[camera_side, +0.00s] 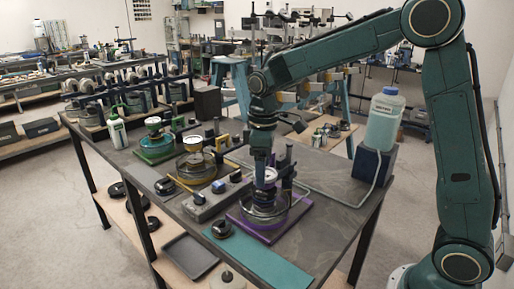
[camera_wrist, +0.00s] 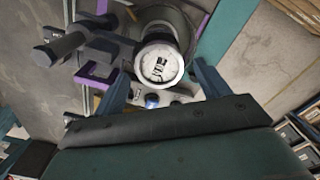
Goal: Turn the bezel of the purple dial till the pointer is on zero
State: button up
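The purple dial (camera_side: 268,176) stands on a purple base plate (camera_side: 240,222) at the near right of the workbench. In the wrist view its round white face (camera_wrist: 160,63) has a pale bezel ring around it. Dark marks show on the face, but it is too small to read the pointer or find the zero. My gripper (camera_side: 263,174) points down over the dial. In the wrist view my gripper (camera_wrist: 161,72) has one finger on each side of the dial, with gaps to the bezel, so it is open. Its fingers hide part of the dial in the side view.
A yellow-based dial (camera_side: 192,145) and a green-based dial (camera_side: 153,125) stand further left. Dark clamp posts (camera_wrist: 68,42) rise close beside the purple dial. A teal mat (camera_side: 258,260) lies at the near edge. A pale blue jug (camera_side: 384,118) stands behind right.

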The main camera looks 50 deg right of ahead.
notch_tip(320, 180, up, 14)
dwell(0.9)
jog(key=shift+s+f, duration=0.1)
